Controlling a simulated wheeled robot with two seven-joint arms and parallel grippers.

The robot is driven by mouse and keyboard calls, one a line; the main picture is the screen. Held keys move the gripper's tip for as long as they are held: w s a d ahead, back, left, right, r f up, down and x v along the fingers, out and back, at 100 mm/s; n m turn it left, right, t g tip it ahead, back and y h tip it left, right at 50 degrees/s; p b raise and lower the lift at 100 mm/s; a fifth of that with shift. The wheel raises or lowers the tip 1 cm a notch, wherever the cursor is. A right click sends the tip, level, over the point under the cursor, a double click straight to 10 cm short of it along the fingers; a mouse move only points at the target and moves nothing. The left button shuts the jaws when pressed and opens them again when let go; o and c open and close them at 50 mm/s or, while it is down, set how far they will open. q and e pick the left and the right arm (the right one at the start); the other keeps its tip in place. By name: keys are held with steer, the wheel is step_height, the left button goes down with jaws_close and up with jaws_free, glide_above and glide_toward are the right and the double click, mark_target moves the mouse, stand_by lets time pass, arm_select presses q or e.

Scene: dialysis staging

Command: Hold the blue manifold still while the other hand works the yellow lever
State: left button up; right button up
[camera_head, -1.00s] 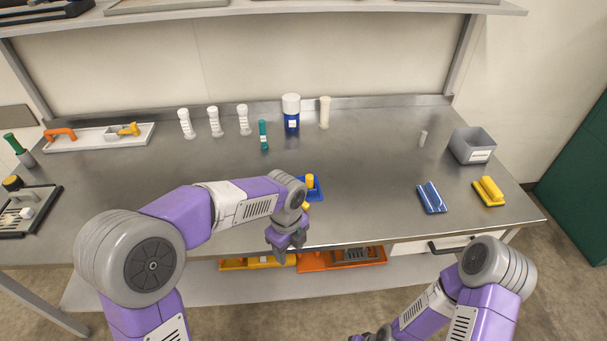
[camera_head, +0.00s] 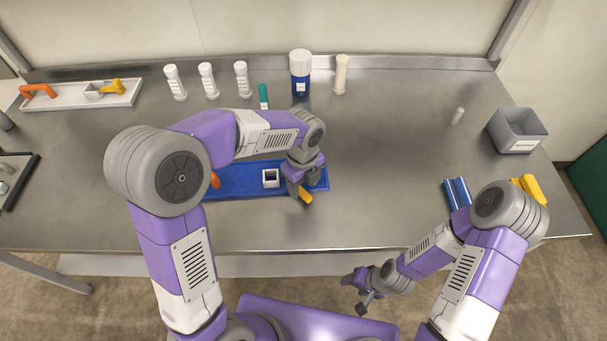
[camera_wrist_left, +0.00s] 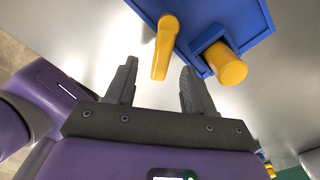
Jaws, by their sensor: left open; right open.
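The blue manifold (camera_head: 240,182) is a long blue plate lying on the steel table, partly hidden by my left arm. It carries a white square fitting (camera_head: 271,178) and an orange part (camera_head: 215,180). The yellow lever (camera_head: 306,196) sticks out at its right end toward the front. In the left wrist view the lever (camera_wrist_left: 165,42) hangs from the blue plate (camera_wrist_left: 207,12), beside a thick yellow knob (camera_wrist_left: 228,66). My left gripper (camera_wrist_left: 159,68) is open, with the lever's free end between its fingertips, no clear grip. My right gripper (camera_head: 356,292) is open and empty, in front of the table.
White capped tubes (camera_head: 207,80), a blue bottle (camera_head: 300,78) and a teal tube (camera_head: 263,95) stand behind the manifold. A grey bin (camera_head: 518,130) and a blue block (camera_head: 457,193) are at the right. The table between manifold and blue block is clear.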

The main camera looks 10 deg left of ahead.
mark_target(303, 192)
arm_select(q)
steer(key=shift+w+f+b, duration=0.1)
steer(key=shift+f+b, duration=0.25)
steer(key=shift+f, duration=1.2)
steer(key=shift+c, duration=0.3)
jaws_close()
steer(key=shift+o, duration=0.3)
jaws_free()
step_height(303, 192, up, 12)
steer(key=shift+c, duration=0.2)
